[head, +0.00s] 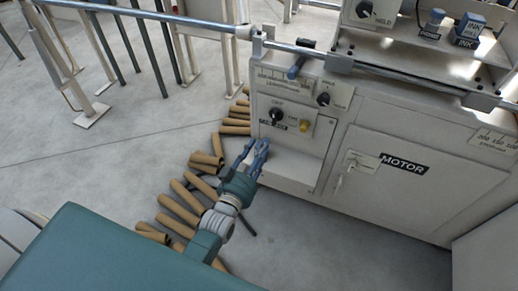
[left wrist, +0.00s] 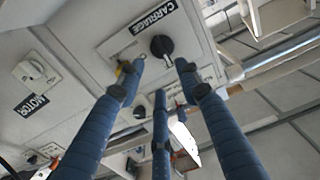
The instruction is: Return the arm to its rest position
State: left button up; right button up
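My left gripper (head: 256,153) has blue fingers and stands close in front of the machine's lower recess, below the carriage panel. In the left wrist view its fingers (left wrist: 161,66) are spread apart with nothing between them. A black knob (head: 277,117) sits on the carriage panel, above the gripper. The same knob shows in the left wrist view (left wrist: 161,46), beyond the fingertips, and I see no contact. A yellow button (head: 304,126) sits to its right in the head view. My right gripper is in neither view.
The white machine cabinet (head: 400,195) with a MOTOR label fills the right. Several brown cardboard tubes (head: 180,208) lie on the floor left of my arm. A long metal bar (head: 170,18) runs across above the panel. The floor at the left (head: 90,160) is clear.

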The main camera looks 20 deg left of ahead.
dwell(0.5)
pick_arm(q)
jog(key=s+d+f+m+g, duration=0.1)
jog(key=s+f+g, duration=0.5)
jog(key=f, duration=0.6)
jog(key=s+f+g, duration=0.3)
jog(key=s+f, duration=0.4)
jog(key=f, duration=0.5)
jog(key=s+a+f+m+g, duration=0.1)
jog(key=s+f+g, duration=0.35)
jog(key=s, duration=0.55)
jog(key=s+a+f+g, duration=0.1)
jog(key=s+f+g, duration=0.2)
jog(key=s+f, duration=0.5)
jog(key=s+a+r+p, duration=0.2)
jog(key=s+r+p, duration=1.5)
jog(key=p, duration=1.5)
notch_tip(320, 180, up, 4)
jog(key=shift+a+y, duration=0.3)
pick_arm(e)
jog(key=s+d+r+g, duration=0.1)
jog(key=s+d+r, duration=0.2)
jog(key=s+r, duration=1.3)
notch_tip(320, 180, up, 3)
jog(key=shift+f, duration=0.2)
pick_arm(q)
jog(key=shift+g, duration=0.25)
